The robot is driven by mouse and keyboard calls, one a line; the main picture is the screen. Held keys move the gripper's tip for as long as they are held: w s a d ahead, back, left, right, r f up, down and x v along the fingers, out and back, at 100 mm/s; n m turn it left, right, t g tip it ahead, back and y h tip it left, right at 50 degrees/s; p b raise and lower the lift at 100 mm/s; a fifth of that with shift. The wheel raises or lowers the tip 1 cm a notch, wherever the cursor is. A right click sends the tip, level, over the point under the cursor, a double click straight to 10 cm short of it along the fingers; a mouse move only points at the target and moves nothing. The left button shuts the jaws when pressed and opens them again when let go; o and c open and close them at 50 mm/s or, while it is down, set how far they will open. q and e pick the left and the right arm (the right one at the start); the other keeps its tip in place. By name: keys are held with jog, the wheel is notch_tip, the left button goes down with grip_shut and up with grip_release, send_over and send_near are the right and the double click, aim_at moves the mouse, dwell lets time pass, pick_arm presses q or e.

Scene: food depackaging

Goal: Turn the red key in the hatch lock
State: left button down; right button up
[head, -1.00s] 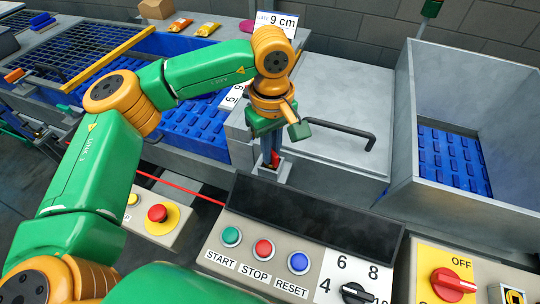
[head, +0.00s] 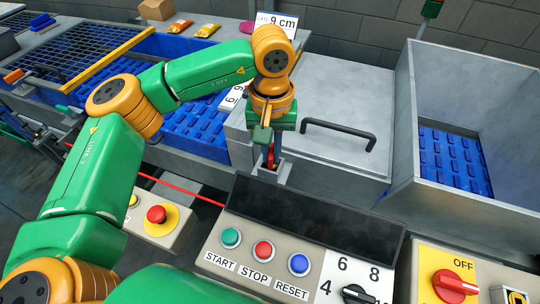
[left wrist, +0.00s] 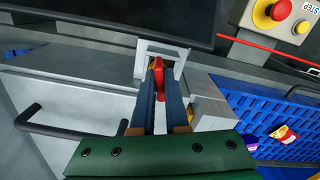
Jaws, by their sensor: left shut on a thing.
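The red key (head: 271,157) stands in the hatch lock (head: 283,172), a small grey metal bracket at the near left of the hatch. My left gripper (head: 271,152) points down from above, shut on the key. In the left wrist view the red key (left wrist: 157,70) shows between the two blue-grey fingertips, in front of the grey lock frame (left wrist: 174,50). The fingers hide part of the key and where it enters the lock. The closed hatch lid (head: 345,85) is a flat grey plate with a black bar handle (head: 338,132). My right gripper is not in view.
A control panel (head: 215,245) with start, stop and reset buttons stands close in front of the lock. Its dark upper face (head: 315,222) is nearest. A tall grey bin (head: 405,125) is to the right. A blue conveyor (head: 190,125) runs to the left.

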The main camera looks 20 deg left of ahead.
pick_arm(q)
jog(key=m, duration=0.9)
jog(key=c, duration=1)
grip_release()
jog(key=shift+o, duration=0.2)
notch_tip(320, 180, up, 7)
jog(key=p, duration=0.5)
jog(key=shift+r+p, duration=0.15)
jog(key=shift+p, duration=0.15)
